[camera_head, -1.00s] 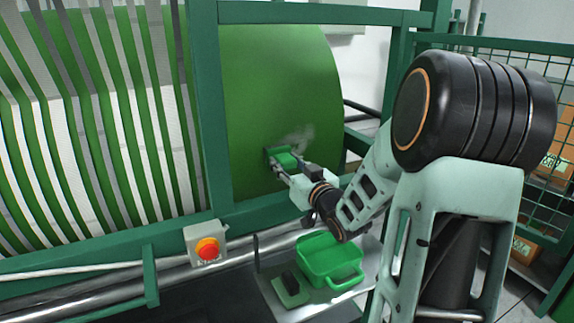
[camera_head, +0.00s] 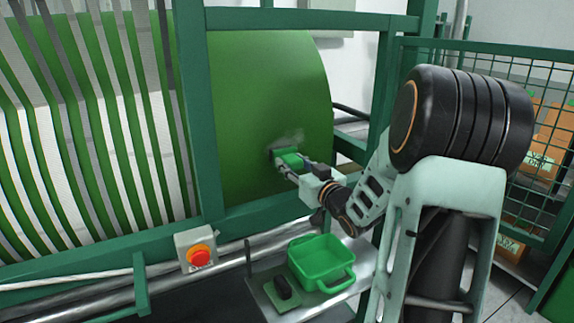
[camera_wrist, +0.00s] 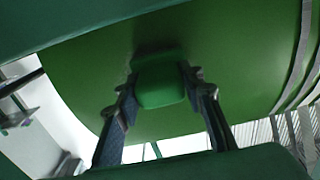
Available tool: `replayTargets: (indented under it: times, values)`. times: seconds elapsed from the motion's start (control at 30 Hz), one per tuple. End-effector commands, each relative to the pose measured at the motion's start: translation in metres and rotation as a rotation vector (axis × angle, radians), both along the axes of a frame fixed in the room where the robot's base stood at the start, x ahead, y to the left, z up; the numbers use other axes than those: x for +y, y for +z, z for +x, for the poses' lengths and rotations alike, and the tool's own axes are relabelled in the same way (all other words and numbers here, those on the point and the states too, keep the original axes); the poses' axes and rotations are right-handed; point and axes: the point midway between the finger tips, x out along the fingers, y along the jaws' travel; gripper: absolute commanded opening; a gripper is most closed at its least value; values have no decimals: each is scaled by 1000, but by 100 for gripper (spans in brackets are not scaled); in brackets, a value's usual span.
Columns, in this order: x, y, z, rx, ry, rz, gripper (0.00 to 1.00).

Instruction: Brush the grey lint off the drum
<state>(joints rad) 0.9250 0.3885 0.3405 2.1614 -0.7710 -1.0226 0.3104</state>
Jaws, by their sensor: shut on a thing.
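The large green drum (camera_head: 275,80) stands behind a dark green frame. A faint grey lint patch (camera_head: 292,138) shows on its lower right face. My gripper (camera_head: 285,163) is shut on a green brush (camera_head: 290,158), which is against or very close to the drum just below the lint. In the wrist view the brush's green block (camera_wrist: 160,86) sits between my two fingers, with a dark edge towards the drum (camera_wrist: 85,70). Exact contact is hard to tell. Any lint behind the brush is hidden.
A green handled bin (camera_head: 322,268) and a green pad with a black grip (camera_head: 282,290) rest on a metal shelf below. A red stop button (camera_head: 200,257) is on the frame's lower rail.

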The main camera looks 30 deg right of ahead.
Motion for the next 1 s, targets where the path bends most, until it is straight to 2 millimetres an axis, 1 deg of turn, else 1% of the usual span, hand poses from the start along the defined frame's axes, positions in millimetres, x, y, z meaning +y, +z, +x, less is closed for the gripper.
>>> replayTargets:
  times: [0.13,0.43,0.73,1.0]
  values:
    - [-14,1,2,-1,-2,0,16]
    - [-26,1,3,-2,-1,0,16]
    - [-51,2,3,-2,-1,-1,16]
    - [-61,1,4,-2,-1,0,16]
